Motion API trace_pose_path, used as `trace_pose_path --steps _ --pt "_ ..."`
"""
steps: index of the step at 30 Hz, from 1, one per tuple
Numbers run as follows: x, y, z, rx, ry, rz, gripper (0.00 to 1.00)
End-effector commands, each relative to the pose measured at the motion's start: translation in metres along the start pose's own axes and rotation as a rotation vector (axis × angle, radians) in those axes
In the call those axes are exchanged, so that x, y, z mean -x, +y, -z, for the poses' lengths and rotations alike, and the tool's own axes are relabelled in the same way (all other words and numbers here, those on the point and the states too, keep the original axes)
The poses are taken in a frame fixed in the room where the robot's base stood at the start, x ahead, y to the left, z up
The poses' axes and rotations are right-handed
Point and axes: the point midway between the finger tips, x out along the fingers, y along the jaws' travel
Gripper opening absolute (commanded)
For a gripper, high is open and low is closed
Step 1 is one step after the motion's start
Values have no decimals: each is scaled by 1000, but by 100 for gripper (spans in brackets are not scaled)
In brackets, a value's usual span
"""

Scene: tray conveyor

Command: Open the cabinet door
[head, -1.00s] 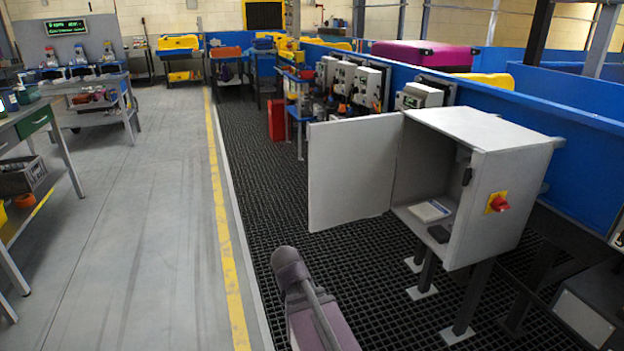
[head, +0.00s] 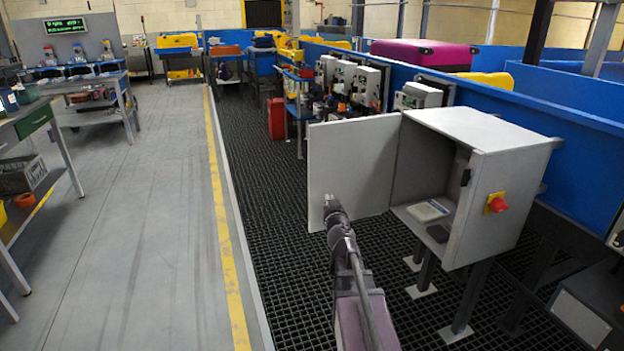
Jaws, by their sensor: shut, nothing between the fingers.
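The light grey cabinet (head: 515,205) stands on dark legs at the right, with a red knob on a yellow plate (head: 497,203) on its side. Its door (head: 350,165) is swung wide open to the left, and the inside shows. A dark latch part (head: 466,177) sits at the opening's right edge. My arm reaches up from the bottom of the picture. My gripper (head: 331,203), small and dark at the arm's end, is shut and empty. It overlaps the lower left part of the door in the picture; I cannot tell whether they touch.
A pale item (head: 427,211) and a dark item (head: 438,233) lie on the cabinet floor. A blue conveyor wall (head: 585,165) runs behind it. Dark grating (head: 290,205) lies below, with a clear grey floor (head: 140,220) to the left. Workbenches line the far left.

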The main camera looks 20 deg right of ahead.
Motion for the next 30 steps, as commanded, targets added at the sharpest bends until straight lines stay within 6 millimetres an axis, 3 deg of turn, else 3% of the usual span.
trace_pose_path --steps 12,30 --pt "-3 -4 1 -4 -7 250 0" --pt "-9 -6 0 -5 -11 261 0"
